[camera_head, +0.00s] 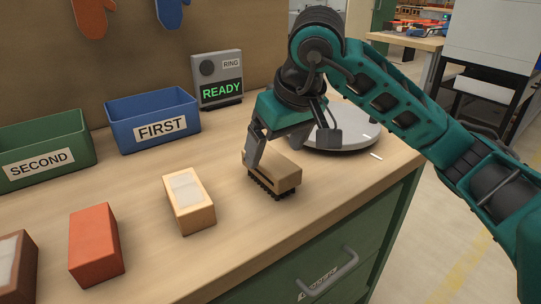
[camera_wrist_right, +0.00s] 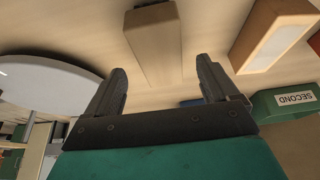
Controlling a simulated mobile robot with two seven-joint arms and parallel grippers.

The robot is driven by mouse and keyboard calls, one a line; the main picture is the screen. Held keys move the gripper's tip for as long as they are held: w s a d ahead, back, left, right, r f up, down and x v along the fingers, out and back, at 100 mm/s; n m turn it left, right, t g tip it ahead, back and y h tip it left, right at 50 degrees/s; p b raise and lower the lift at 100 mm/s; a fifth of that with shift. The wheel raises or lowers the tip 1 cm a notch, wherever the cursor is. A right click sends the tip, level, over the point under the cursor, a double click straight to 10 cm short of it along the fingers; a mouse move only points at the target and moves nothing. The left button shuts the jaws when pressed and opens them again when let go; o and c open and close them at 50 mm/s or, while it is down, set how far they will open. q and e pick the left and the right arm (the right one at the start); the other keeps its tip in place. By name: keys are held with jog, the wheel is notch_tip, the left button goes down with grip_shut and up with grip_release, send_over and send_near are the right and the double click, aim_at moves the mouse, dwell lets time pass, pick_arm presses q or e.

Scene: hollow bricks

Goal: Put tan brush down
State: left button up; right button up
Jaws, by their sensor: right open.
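The tan brush (camera_head: 276,172) stands on the wooden bench top with its dark bristles down. My right gripper (camera_head: 268,150) is low over it, its jaws apart. One finger shows beside the brush's left end; the other finger is mostly hidden in the head view. In the right wrist view the brush (camera_wrist_right: 154,45) lies between and just beyond the open fingertips (camera_wrist_right: 162,75), with a gap on both sides. My left gripper is in neither view.
Left of the brush stand a pale brick (camera_head: 190,205), a red brick (camera_head: 95,247) and a brown brick (camera_head: 18,265). A round grey plate (camera_head: 345,138) is close behind. Blue FIRST bin (camera_head: 150,112), green SECOND bin (camera_head: 40,150) and a READY display (camera_head: 219,75) line the back.

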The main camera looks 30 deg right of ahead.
jog(key=p+v, duration=0.1)
jog(key=v, duration=0.5)
jog(key=shift+f, duration=0.1)
dwell(0.3)
